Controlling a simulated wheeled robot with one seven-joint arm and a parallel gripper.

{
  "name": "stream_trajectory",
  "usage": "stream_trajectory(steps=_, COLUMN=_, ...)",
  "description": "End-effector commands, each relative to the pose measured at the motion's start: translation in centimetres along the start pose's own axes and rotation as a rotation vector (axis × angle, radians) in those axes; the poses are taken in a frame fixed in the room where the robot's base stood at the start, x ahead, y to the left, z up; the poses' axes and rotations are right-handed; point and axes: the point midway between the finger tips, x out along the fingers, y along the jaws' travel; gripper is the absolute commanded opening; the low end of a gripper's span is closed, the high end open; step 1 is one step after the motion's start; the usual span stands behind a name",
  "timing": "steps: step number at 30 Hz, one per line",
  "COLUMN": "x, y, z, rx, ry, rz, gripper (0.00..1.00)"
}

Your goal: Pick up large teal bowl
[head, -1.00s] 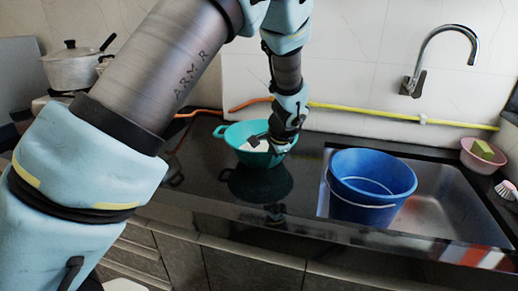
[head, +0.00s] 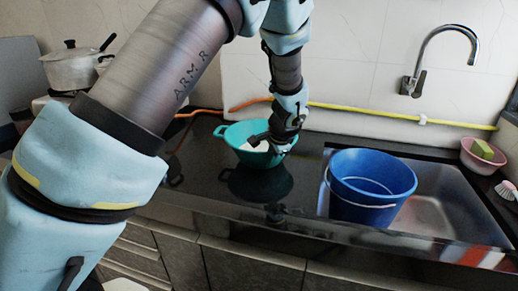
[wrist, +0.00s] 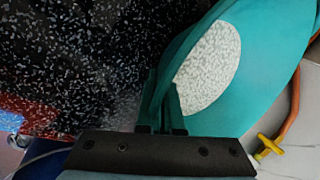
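The large teal bowl (head: 240,133) is near the back wall on the dark counter, left of the sink. White speckled matter shows inside it, clearest in the wrist view, where the bowl's teal wall (wrist: 262,75) fills the upper right. My gripper (head: 270,148) is at the bowl's right front rim. In the wrist view my two fingers (wrist: 165,100) are close together with the rim between them, and they look shut on it. The fingertips are partly hidden by the rim. The bowl looks level, and I cannot tell any gap under it.
A blue bucket (head: 362,205) stands in the metal sink (head: 432,205) to the right, below a tap (head: 412,84). A pink bowl (head: 470,158) with a sponge is at the far right. A yellow and orange hose (head: 365,112) runs along the wall. A pot (head: 72,72) stands at the left.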

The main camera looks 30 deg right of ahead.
Motion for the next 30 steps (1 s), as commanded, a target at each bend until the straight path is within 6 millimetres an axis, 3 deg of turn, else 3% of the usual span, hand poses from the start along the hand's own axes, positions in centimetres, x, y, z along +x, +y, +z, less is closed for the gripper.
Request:
stream_trajectory(steps=11, x=-0.4, y=-0.2, z=0.0, rx=-0.001, ry=0.001, rz=-0.001, gripper=0.0)
stream_trajectory(steps=24, x=-7.2, y=-3.6, z=-0.1, rx=-0.003, ry=0.004, rz=-0.002, gripper=0.0)
stream_trajectory(steps=30, x=-8.9, y=-4.3, z=0.0, rx=-0.001, ry=0.002, rz=-0.001, gripper=0.0)
